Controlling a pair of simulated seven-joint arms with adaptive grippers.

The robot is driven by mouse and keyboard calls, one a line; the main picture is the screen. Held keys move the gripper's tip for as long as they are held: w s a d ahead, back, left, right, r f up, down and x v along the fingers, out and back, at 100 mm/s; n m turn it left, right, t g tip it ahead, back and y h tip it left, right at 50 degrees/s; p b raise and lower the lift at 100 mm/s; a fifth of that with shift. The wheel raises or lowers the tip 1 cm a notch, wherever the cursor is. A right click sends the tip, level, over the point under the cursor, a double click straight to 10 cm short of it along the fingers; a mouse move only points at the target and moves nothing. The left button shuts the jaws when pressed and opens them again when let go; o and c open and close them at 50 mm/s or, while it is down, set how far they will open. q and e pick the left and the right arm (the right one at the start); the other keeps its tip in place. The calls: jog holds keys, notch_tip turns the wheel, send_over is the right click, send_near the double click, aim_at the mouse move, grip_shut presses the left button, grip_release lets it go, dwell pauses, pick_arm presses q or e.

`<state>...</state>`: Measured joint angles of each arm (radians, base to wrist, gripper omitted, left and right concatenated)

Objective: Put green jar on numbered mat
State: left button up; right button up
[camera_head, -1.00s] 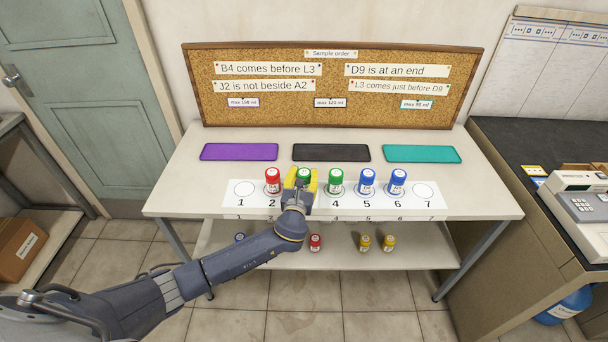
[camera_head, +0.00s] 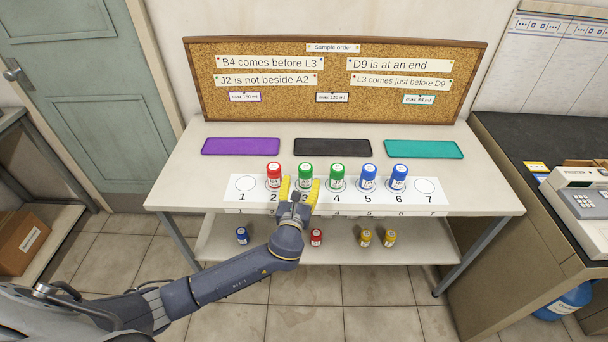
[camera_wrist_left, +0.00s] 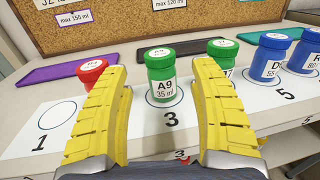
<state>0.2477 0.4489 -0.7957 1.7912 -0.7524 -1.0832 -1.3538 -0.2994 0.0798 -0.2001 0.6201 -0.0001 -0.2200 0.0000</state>
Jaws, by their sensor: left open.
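A green jar (camera_head: 305,173) stands upright on circle 3 of the white numbered mat (camera_head: 231,184). In the left wrist view this jar (camera_wrist_left: 161,76) carries an "A9 35 ml" label. A second green jar (camera_head: 336,174) stands on circle 4, with its label partly hidden by a finger in the wrist view. My left gripper (camera_head: 300,189) is open and empty, its yellow fingers on the near side of the jar on 3, apart from it. In the left wrist view, the gap between the fingers (camera_wrist_left: 160,120) frames that jar. My right gripper is not in view.
A red jar (camera_head: 274,174) stands on 2, blue jars on 5 (camera_head: 369,176) and 6 (camera_head: 399,177); circles 1 and 7 are empty. Purple (camera_head: 241,147), black (camera_head: 332,147) and teal (camera_head: 424,149) mats lie behind. A corkboard (camera_head: 330,110) with clue notes stands at the back.

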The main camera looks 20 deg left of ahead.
pick_arm(q)
jog(key=s, duration=0.5)
jog(key=s+d+f+n+g+h, duration=0.2)
jog(key=f+n, duration=0.5)
jog(key=s+d+f+n+g+h, duration=0.2)
jog(key=d+f+n, duration=0.1)
jog(key=f+n, duration=0.45)
jog(key=s+a+f+n+g, duration=0.25)
jog(key=s+f, duration=0.35)
jog(key=f, duration=0.4)
jog(key=s+a+f+n+g+y, duration=0.1)
jog(key=s+a+f+n+g, duration=0.15)
jog(key=s+f, duration=0.55)
jog(key=s+a+f+n+g, duration=0.2)
jog(key=s+f+n, duration=0.15)
jog(key=f, duration=0.95)
jog(key=s+a+f+n+g, duration=0.1)
jog(key=s+f, duration=0.3)
jog(key=s, duration=0.7)
jog(key=s+a+f+n+g, duration=0.1)
jog(key=s+f+n, duration=0.3)
jog(key=s, duration=0.7)
jog(key=s+a+f+n+g, duration=0.2)
jog(key=s+f, duration=0.4)
jog(key=s, duration=0.5)
jog(key=shift+f+n+g+y, duration=0.25)
jog(key=shift+n+g+y, duration=0.15)
jog(key=shift+n+g, duration=0.3)
